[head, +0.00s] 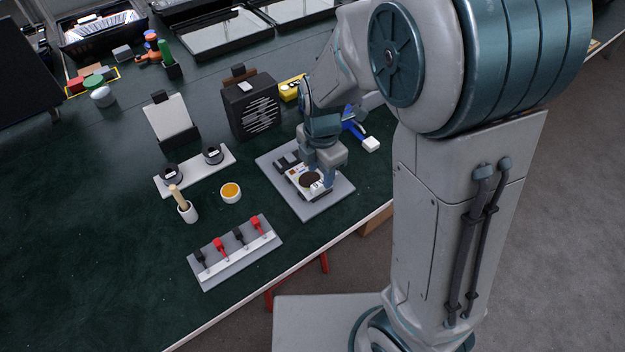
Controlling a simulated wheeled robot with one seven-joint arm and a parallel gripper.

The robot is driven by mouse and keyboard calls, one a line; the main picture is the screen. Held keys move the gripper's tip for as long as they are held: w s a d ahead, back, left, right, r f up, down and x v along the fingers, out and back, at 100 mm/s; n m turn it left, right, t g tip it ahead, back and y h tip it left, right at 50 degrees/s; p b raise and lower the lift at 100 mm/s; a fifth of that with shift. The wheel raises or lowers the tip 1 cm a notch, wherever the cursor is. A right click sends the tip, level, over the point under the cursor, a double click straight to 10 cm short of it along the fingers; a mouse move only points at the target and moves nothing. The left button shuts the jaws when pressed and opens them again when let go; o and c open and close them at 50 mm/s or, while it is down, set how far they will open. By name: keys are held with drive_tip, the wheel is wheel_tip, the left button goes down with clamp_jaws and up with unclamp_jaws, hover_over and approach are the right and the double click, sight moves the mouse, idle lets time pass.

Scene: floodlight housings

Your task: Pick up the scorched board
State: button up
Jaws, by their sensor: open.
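The scorched board (309,181) is a small pale board with a dark round burn mark. It lies on a light grey pad (323,204) near the table's front edge. My gripper (319,173) points down right over the board, with its fingers at the board's right and far side. It is open. The gripper and wrist hide part of the board, and I cannot tell whether the fingers touch it.
A rack with red and black probes (236,252) stands front left. A yellow-filled cup (231,192), a brush pot (187,212) and a two-spool strip (195,169) stand left. A black speaker-like box (252,106) stands behind; a blue-and-white tool (371,144) lies right.

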sight(319, 183)
drive_tip(key=shift+w+a+f, duration=0.1)
drive_tip(key=shift+w+f, duration=0.05)
drive_tip(key=shift+f, duration=1)
drive_tip(key=shift+w+a+f, duration=0.1)
drive_tip(key=shift+w+f, duration=0.05)
drive_tip(key=shift+f, duration=0.95)
clamp_jaws()
drive_tip(key=shift+r, duration=0.15)
